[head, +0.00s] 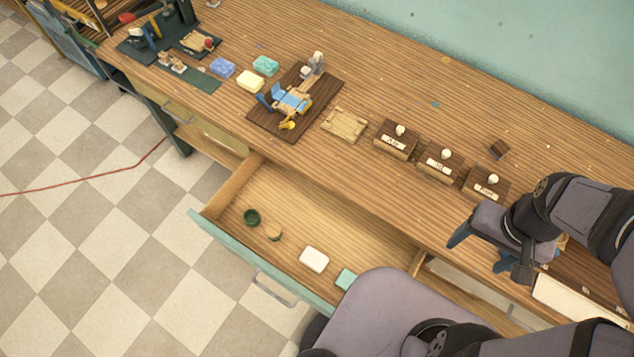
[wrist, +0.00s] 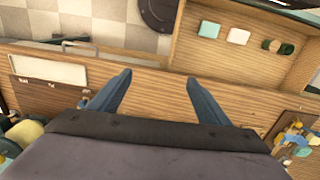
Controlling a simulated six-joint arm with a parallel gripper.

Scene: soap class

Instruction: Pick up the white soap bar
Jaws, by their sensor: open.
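The white soap bar (head: 314,260) lies flat in the open drawer, near its front wall. It also shows in the wrist view (wrist: 239,36), at the upper right. My gripper (head: 482,250) is at the right of the head view, over the tabletop's front part and well to the right of the soap. Its two blue fingers are spread apart in the wrist view (wrist: 160,77), with nothing between them. A mint-green bar (head: 346,278) lies close beside the white one, partly hidden by my arm in the head view.
The drawer (head: 235,265) also holds a dark green round container (head: 251,217) and a small beige-and-green piece (head: 274,232). Blue (head: 222,67), cream (head: 250,81) and teal (head: 265,65) bars lie on the table. Three labelled wooden blocks, including one (head: 395,140), stand along the table behind the drawer.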

